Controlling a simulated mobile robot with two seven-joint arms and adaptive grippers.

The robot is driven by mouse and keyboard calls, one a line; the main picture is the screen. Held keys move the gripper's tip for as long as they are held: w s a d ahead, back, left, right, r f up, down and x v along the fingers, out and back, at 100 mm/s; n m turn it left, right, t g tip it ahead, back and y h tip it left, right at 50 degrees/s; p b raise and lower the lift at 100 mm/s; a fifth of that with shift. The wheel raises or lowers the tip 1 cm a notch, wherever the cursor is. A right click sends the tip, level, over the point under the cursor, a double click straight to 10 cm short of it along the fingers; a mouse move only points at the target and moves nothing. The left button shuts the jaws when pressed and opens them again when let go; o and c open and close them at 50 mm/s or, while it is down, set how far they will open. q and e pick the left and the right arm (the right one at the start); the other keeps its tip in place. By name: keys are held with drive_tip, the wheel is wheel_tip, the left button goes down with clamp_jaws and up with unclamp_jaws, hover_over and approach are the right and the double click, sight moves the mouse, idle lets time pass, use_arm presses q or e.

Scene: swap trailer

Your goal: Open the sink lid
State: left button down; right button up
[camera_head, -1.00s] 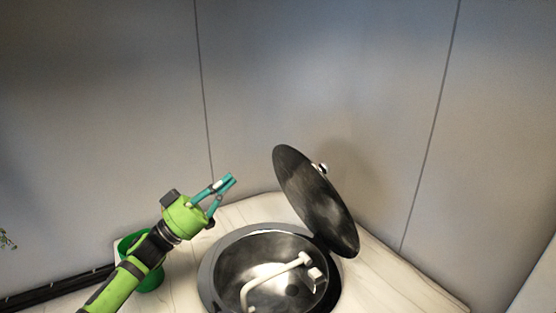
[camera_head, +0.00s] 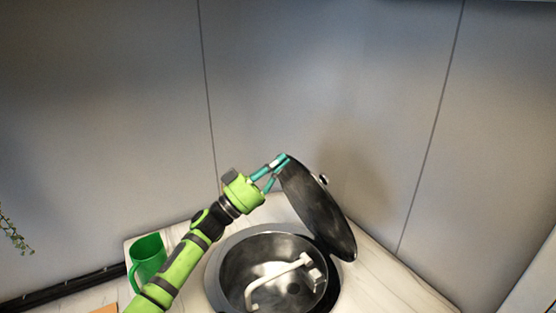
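The round dark sink lid (camera_head: 318,212) stands raised and tilted on the right side of the sink, with a small knob (camera_head: 323,179) on its outer face. The round metal sink (camera_head: 236,268) is uncovered, and a pale faucet (camera_head: 280,276) lies folded low inside it. My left gripper (camera_head: 281,163), with teal fingers, is at the lid's upper left edge. Its fingertips overlap the edge in the picture; I cannot tell whether they touch it or how far they are closed. My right gripper is not in view.
A green mug (camera_head: 147,256) stands on the pale counter (camera_head: 388,283) left of the sink, beside my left arm. Grey walls close in behind the counter. A plant (camera_head: 14,232) shows at the left edge. The counter right of the sink is clear.

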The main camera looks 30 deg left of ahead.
use_arm(q)
drive_tip(key=w+d+r, duration=0.1)
drive_tip(key=w+d, duration=0.3)
drive_tip(key=w, duration=0.2)
drive_tip(key=w+d+r+g+b, duration=0.1)
drive_tip(key=w+d, duration=0.2)
drive_tip(key=w, duration=0.4)
drive_tip(key=shift+d+r+y, duration=0.35)
drive_tip(key=shift+r+y, duration=0.05)
